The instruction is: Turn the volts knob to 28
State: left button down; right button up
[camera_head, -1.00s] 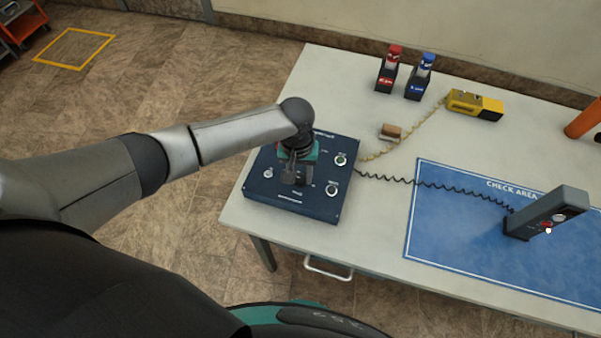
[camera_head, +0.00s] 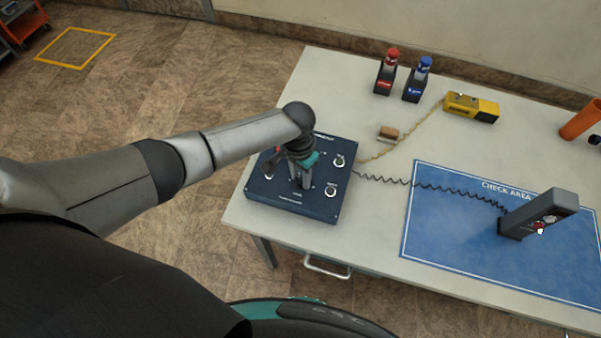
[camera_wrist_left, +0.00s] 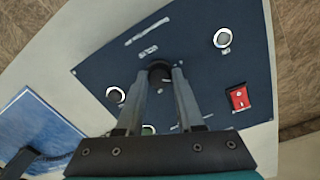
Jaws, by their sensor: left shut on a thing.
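A dark blue control panel (camera_head: 312,208) lies near the table's left front corner. My left gripper (camera_head: 300,186) reaches down onto the middle of it. In the left wrist view, my gripper (camera_wrist_left: 160,78) is shut on a round black knob (camera_wrist_left: 159,68), one finger on each side. The fingers hide much of the knob, and I cannot read its pointer or scale. Pale round fittings show on the panel, one at its upper right (camera_head: 339,160) and one at its right (camera_head: 331,190). My right gripper is out of view.
A red switch (camera_wrist_left: 239,97) sits on the panel beside the gripper. A coiled black cord runs to a grey handset (camera_head: 540,213) on the blue check area mat (camera_head: 440,230). Red (camera_head: 386,78) and blue (camera_head: 415,82) items and a yellow device (camera_head: 470,107) stand behind.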

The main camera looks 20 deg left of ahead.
pick_arm(q)
jog(key=m, duration=0.3)
jog(key=shift+m, duration=0.4)
jog(key=m, duration=0.3)
jog(key=shift+m, duration=0.3)
jog(key=m, duration=0.3)
jog(key=shift+d+m, duration=0.1)
jog(key=shift+m, duration=0.2)
jog(key=m, duration=0.3)
jog(key=shift+m+y, duration=0.3)
jog(key=m, duration=0.3)
jog(key=shift+m, duration=0.3)
jog(key=m, duration=0.3)
jog(key=shift+m, duration=0.4)
jog(key=m+b, duration=0.1)
jog(key=m, duration=0.6)
jog(key=shift+y, duration=0.3)
